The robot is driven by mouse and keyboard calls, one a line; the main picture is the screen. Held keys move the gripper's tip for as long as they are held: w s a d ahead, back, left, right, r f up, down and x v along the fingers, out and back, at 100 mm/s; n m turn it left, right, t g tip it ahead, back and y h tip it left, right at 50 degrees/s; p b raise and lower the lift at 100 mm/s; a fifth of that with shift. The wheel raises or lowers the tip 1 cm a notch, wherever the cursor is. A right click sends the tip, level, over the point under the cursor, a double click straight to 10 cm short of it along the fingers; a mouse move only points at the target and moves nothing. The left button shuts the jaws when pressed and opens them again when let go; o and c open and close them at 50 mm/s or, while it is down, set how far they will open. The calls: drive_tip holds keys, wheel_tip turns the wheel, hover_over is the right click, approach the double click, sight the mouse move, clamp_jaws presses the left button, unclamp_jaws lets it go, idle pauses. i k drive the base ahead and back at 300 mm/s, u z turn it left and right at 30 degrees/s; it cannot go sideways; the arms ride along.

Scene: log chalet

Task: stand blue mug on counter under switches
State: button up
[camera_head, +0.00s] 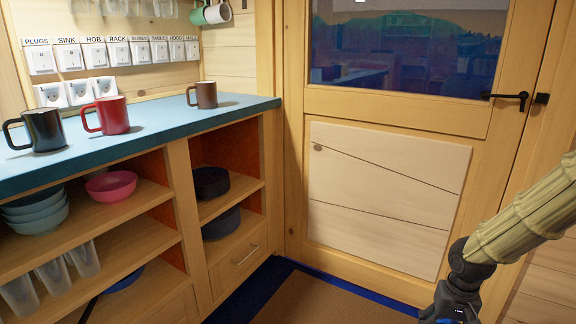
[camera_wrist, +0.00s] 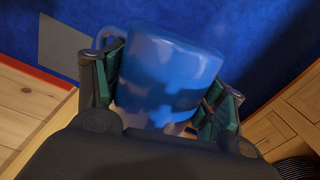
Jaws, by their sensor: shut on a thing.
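In the wrist view a blue mug (camera_wrist: 168,75) sits between the two fingers of my gripper (camera_wrist: 165,90), which is shut on it. Its handle is on the left, by the left finger. In the head view only part of my arm shows at the lower right; the gripper's fingers and the blue mug are out of that picture. The counter (camera_head: 160,112) has a blue-green top and runs along the left wall. The switches (camera_head: 120,54) are a labelled row on the wall above it, with several sockets (camera_head: 78,92) below them.
A dark mug (camera_head: 43,130), a red mug (camera_head: 112,115) and a brown mug (camera_head: 206,95) stand on the counter. Bare top shows between the red and brown mugs. Open shelves below hold bowls (camera_head: 110,185) and glasses. A closed door (camera_head: 390,190) stands to the right.

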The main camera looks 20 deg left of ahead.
sight(178, 116)
drive_tip(key=z, duration=1.45)
drive_tip(key=i, duration=1.55)
drive_tip(key=u, duration=3.95)
